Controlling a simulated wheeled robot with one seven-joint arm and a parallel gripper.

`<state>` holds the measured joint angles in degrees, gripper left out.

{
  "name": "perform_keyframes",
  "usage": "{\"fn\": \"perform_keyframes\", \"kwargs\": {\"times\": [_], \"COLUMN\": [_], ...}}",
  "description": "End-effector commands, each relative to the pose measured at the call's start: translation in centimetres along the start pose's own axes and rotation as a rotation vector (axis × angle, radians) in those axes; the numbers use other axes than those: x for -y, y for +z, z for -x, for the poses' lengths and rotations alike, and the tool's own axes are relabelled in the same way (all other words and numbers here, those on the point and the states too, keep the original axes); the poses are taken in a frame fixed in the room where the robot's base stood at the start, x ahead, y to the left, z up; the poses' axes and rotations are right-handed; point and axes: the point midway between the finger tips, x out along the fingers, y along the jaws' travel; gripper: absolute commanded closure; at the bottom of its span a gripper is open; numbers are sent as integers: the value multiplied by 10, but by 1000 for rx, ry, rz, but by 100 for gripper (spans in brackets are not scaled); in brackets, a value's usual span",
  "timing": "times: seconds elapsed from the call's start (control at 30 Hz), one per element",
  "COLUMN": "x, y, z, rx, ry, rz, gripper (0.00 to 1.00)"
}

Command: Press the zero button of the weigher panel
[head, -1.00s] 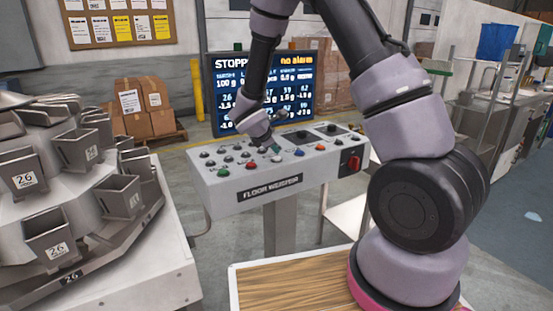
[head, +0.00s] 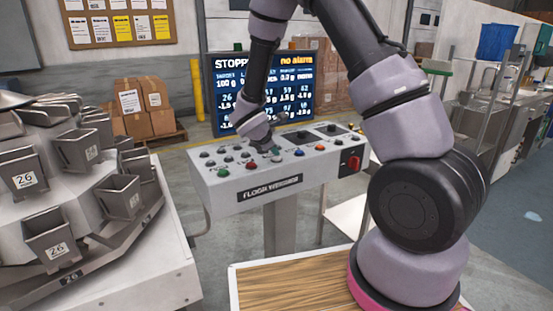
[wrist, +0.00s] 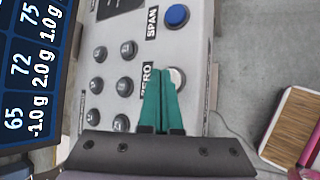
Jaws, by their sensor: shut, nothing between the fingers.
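The weigher panel (head: 215,192) is a light grey box on a post, with rows of coloured and dark buttons on its top. In the wrist view, the zero button (wrist: 179,77) is pale, beside the ZERO label (wrist: 146,82). My gripper (wrist: 164,72) has green fingers that are shut and empty. Their tips overlap the left edge of the zero button in this view and hide part of it. I cannot tell whether they touch it. In the head view, my gripper (head: 269,147) is low over the middle of the panel top.
A blue button (wrist: 176,15) sits by the SPAN label, with several dark buttons (wrist: 125,87) left of the fingers. A display screen (head: 302,82) stands close behind the panel. The weigher with metal buckets (head: 60,237) is at the left. A wooden-topped surface (head: 300,285) is in front.

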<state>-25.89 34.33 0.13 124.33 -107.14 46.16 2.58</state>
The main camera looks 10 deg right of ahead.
Motion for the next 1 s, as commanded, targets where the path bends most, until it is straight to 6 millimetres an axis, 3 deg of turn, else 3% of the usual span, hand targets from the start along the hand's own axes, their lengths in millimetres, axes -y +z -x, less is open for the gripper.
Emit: {"fn": "perform_keyframes", "kwargs": {"times": [1.0], "x": [4], "y": [-4], "z": [-6], "rx": [0], "ry": [0], "rz": [0], "gripper": [100]}}
